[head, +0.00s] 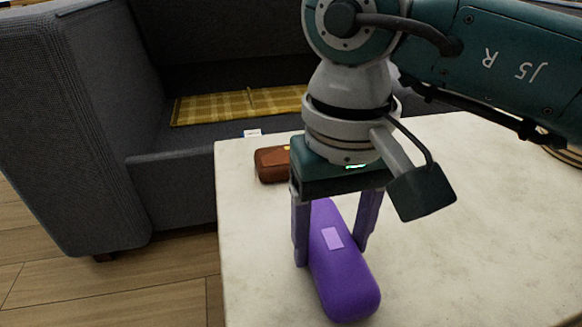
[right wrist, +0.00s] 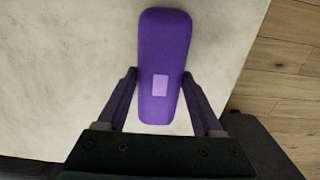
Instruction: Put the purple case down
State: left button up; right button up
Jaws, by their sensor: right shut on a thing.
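The purple case (head: 347,284) is a long rounded box with a pale lilac label on top. My right gripper (head: 330,252) reaches down over it with one finger on each side and is shut on it. In the right wrist view the case (right wrist: 165,45) lies lengthwise between the fingertips (right wrist: 160,74) and extends away from the gripper. The case is at or just above the pale stone tabletop (head: 470,220); I cannot tell whether it touches. My left gripper is not in view.
A brown case (head: 271,165) lies on the table behind my right gripper, partly hidden by it. A dark grey sofa (head: 75,130) with a yellow plaid cloth (head: 220,107) stands beyond. The table's left edge is close to the purple case.

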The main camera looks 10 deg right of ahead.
jog(key=shift+f, duration=0.15)
jog(key=o, duration=1.4)
